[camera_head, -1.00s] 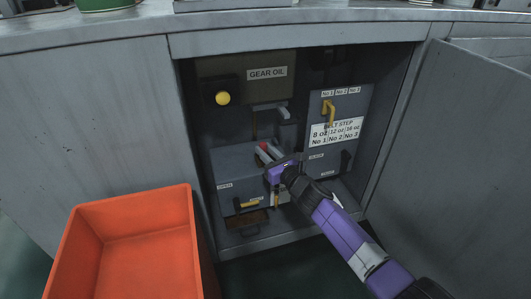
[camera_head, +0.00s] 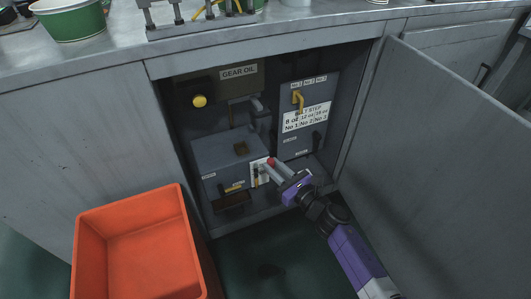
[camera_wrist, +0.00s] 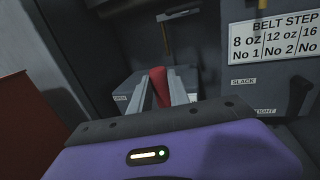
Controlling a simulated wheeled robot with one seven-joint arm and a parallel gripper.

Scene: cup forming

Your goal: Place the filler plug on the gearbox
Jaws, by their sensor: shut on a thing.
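My gripper (camera_head: 273,165) is shut on a red plug (camera_head: 271,160), taken to be the filler plug, held near the fingertips. The plug (camera_wrist: 158,84) stands between the two grey fingers (camera_wrist: 160,95) in the wrist view. My gripper is in front of and to the right of the box, apart from that patch. The gearbox (camera_wrist: 128,88) shows partly behind the fingers in the wrist view.
An orange bin (camera_head: 130,240) stands at the left front. The open cabinet door (camera_head: 440,150) stands at the right. The gear oil panel (camera_head: 238,76) with a yellow knob (camera_head: 200,101) is above the gearbox. A belt step panel (camera_head: 308,118) is to the right.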

